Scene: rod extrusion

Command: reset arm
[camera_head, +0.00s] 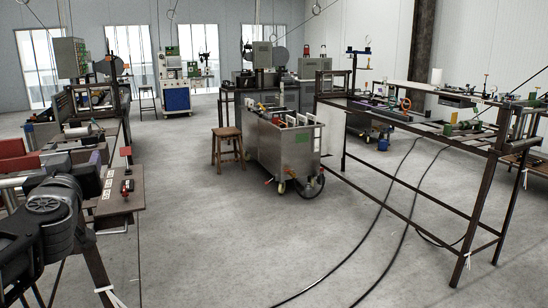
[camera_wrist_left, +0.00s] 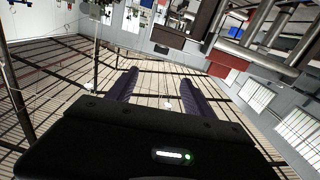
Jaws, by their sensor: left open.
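My left arm (camera_head: 48,215) comes in at the lower left of the head view, beside the near end of the left workbench. My left gripper (camera_wrist_left: 158,88) shows best in the left wrist view. Its two dark fingers stand apart with a clear gap between them, and nothing is held there. Beyond the fingers the wrist view shows the ceiling beams, tilted. In the head view the arm covers part of the left bench. My right arm and gripper are not in view.
A wooden stool (camera_head: 227,138) and a wheeled metal tank (camera_head: 278,151) stand mid-floor. A long rod-framed table (camera_head: 425,125) is at right. Black hoses (camera_head: 352,238) cross otherwise clear floor.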

